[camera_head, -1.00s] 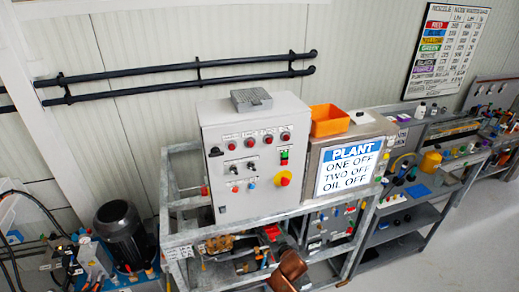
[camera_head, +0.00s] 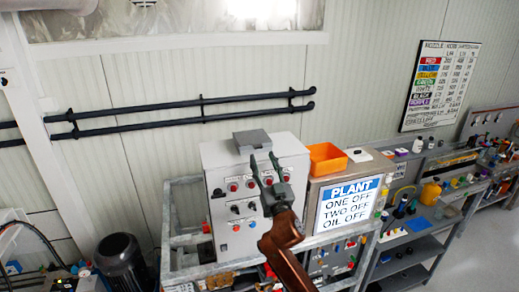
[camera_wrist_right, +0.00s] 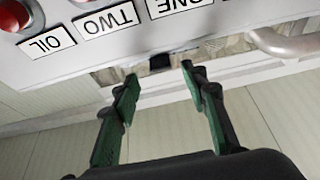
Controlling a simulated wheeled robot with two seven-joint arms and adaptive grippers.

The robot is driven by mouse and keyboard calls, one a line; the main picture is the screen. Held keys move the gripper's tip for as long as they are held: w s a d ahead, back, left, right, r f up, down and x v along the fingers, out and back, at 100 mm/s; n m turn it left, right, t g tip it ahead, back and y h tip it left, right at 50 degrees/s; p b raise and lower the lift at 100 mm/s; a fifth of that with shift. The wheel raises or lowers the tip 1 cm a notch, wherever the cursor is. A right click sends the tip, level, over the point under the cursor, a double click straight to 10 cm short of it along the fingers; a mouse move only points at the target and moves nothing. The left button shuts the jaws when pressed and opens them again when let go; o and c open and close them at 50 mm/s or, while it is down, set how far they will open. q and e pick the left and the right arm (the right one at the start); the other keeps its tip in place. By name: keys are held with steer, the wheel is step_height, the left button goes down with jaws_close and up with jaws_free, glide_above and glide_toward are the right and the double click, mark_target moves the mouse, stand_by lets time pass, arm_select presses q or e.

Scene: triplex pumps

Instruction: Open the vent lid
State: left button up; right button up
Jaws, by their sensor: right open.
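A grey box (camera_head: 251,138) with a flat top sits on the control cabinet (camera_head: 225,163); it looks like the vent, and its lid appears closed. My right gripper (camera_head: 264,163) is raised in front of the cabinet's upper face, its fingertips pointing up just below the grey box. Its fingers are apart and nothing is between them. In the right wrist view the open fingers (camera_wrist_right: 160,82) point at the cabinet's top edge, near the ONE and TWO labels. I cannot tell the lid clearly in that view. My left gripper is out of view.
Red lamps and knobs fill the cabinet face, partly behind my right gripper. An orange bin (camera_head: 326,160) and the PLANT sign (camera_head: 347,203) stand to the right. Black pipes (camera_head: 180,118) run along the wall behind. The space above the cabinet is clear.

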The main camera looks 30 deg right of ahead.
mark_target(253, 139)
steer(key=shift+p+x, duration=0.7)
steer(key=shift+x, duration=1.85)
steer(key=shift+f, duration=0.1)
steer(key=shift+c, duration=0.7)
jaws_close()
